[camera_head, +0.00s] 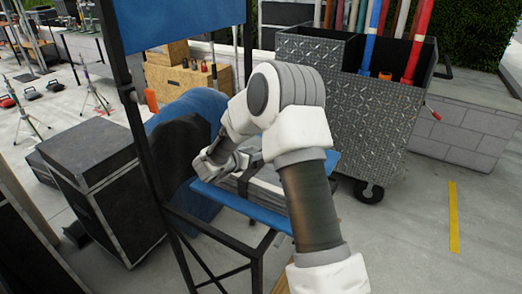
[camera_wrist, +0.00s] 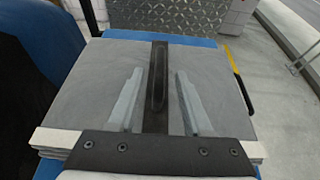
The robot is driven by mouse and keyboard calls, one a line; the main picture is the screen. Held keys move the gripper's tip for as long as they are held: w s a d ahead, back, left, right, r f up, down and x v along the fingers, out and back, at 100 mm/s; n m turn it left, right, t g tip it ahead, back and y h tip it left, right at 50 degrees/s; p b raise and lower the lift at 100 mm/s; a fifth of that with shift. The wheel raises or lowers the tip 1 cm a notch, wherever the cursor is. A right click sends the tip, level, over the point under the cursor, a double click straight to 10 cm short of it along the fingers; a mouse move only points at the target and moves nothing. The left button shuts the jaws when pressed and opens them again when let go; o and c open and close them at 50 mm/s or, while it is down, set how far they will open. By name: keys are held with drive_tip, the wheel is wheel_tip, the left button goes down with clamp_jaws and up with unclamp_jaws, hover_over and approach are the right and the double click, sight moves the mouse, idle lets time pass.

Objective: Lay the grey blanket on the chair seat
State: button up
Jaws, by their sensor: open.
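The grey blanket (camera_head: 265,188) is a flat folded stack with pale layered edges, and a black band runs along its middle. It lies on the blue seat (camera_head: 228,200) of a tall black-framed chair, partly hidden by my arm. The wrist view shows the blanket (camera_wrist: 215,80) nearly flat, with the blue seat (camera_wrist: 190,41) showing past its far edge. My gripper (camera_head: 232,163) is over the blanket. In the wrist view my gripper's (camera_wrist: 160,73) two fingers are apart, one each side of the black band, with nothing clearly held. Whether the fingertips touch the blanket I cannot tell.
The chair's blue back (camera_head: 180,22) rises at the upper left. A blue and black draped bulk (camera_head: 180,135) stands behind the seat. A black case (camera_head: 100,185) is at left. A metal-plated cart (camera_head: 350,110) with coloured poles stands behind at right. The floor at lower right is clear.

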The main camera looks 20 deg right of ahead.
drive_tip(key=v, duration=0.5)
drive_tip(key=shift+s+a+r, duration=0.1)
drive_tip(key=shift+s+a, duration=0.15)
drive_tip(key=shift+a+r, duration=0.2)
drive_tip(key=w+a+r+n+t+y, duration=0.1)
drive_tip(key=a+r+n+t+y, duration=0.5)
drive_tip(key=r+n, duration=0.7)
drive_tip(key=s+a+r+n+g+y, duration=0.1)
drive_tip(key=s+a+r+n+y, duration=0.4)
drive_tip(key=n, duration=0.7)
drive_tip(key=s+d+f+n+g, duration=0.2)
drive_tip(key=s+n, duration=0.8)
drive_tip(key=s, duration=0.5)
drive_tip(key=s+d+f+n+g, duration=0.2)
drive_tip(key=s+n+g, duration=0.3)
drive_tip(key=s+n, duration=0.6)
drive_tip(key=s, duration=0.5)
drive_tip(key=shift+g, duration=0.3)
